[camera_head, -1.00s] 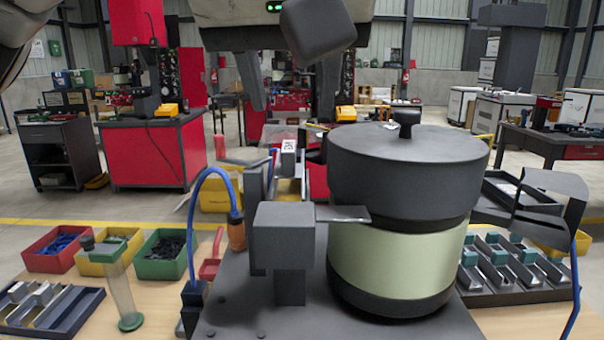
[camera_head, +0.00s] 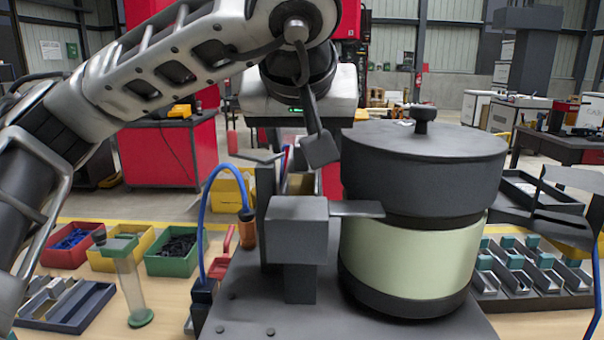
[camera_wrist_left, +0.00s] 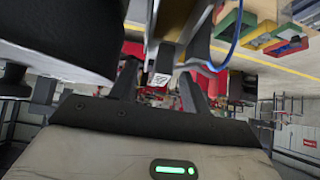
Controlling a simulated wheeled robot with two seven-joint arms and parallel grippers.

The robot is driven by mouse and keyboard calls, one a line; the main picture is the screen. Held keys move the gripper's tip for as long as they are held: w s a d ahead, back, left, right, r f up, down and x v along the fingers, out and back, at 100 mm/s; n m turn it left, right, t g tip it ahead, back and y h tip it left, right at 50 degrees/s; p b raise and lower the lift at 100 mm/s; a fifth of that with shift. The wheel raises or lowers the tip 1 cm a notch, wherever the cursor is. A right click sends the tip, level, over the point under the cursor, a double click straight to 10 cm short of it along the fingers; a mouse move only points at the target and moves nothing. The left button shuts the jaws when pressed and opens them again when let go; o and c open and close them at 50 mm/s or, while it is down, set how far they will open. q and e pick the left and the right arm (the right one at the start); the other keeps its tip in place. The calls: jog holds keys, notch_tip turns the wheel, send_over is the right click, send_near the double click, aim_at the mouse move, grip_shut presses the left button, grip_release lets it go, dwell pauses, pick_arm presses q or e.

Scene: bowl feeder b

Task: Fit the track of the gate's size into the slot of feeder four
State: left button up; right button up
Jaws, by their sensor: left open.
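A bowl feeder with a dark lidded bowl (camera_head: 422,170) on a pale green drum stands right of centre in the head view. A grey block (camera_head: 297,228) with a flat plate stands at its left. Grey tracks (camera_head: 60,298) lie in a tray at the lower left. Several grey pieces with teal blocks (camera_head: 515,262) sit in the right tray. I cannot tell which track matches the gate. My right gripper is out of view.
Red (camera_head: 62,256), yellow (camera_head: 108,262) and green (camera_head: 170,263) bins stand at the left. A blue cable (camera_head: 205,205) arches beside the grey block. Dark angled plates (camera_head: 545,215) stick out at the right.

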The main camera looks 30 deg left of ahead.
pick_arm(q)
jog(key=shift+x, duration=1.4)
jog(key=c, duration=1)
jog(key=shift+r, duration=0.1)
